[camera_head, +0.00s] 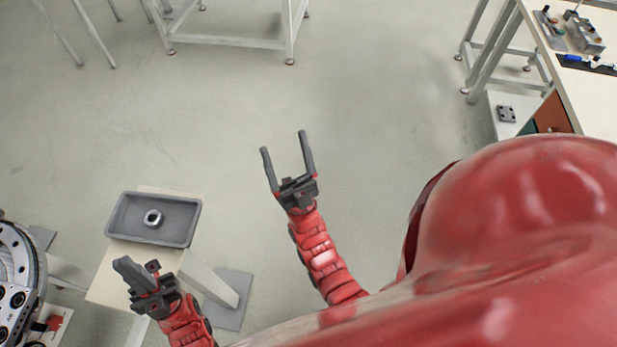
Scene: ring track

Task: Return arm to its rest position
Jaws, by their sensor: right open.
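My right gripper (283,143) is raised in the middle of the view with its two fingers spread apart. Nothing is between the fingers, and only floor shows behind them. My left gripper (135,270) is at the lower left, in front of a small table (108,277). Its fingers overlap from this angle, so I cannot see a gap between them, and no held object shows. A grey tray (118,222) lies on the small table, with a metal ring (153,218) inside it. The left gripper appears just below the tray in the picture.
A round machine (18,265) stands at the left edge. A workbench (590,95) with metal parts and tools is at the upper right. A light metal frame (225,40) stands at the top. The floor (370,110) between them is clear.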

